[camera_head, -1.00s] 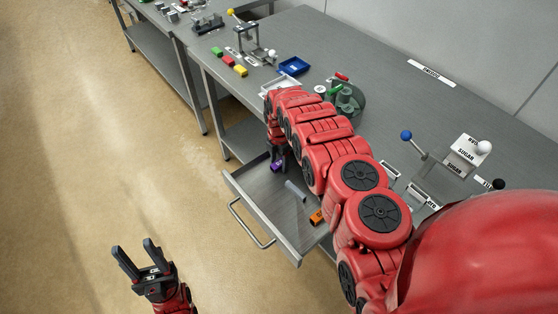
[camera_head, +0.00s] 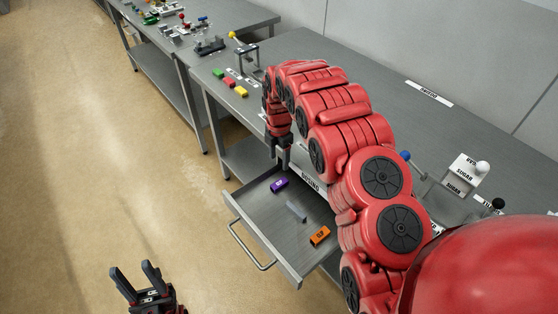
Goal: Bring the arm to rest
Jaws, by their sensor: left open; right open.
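My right arm reaches across the table with its red links. Its gripper (camera_head: 283,158) points down above the back part of the open drawer (camera_head: 262,212), and it is open and empty. My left gripper (camera_head: 142,285) is open and empty over the floor at the lower left. In the drawer lie a purple block (camera_head: 279,185), a grey bar (camera_head: 296,211) and an orange block (camera_head: 320,236), apart from each other. My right arm hides part of the table top behind it.
The table (camera_head: 390,92) carries green, red and yellow blocks (camera_head: 229,83) at its left end. A lever with a blue knob (camera_head: 405,156) and a sugar dispenser (camera_head: 463,172) stand at the right. The drawer handle (camera_head: 246,248) juts over open floor.

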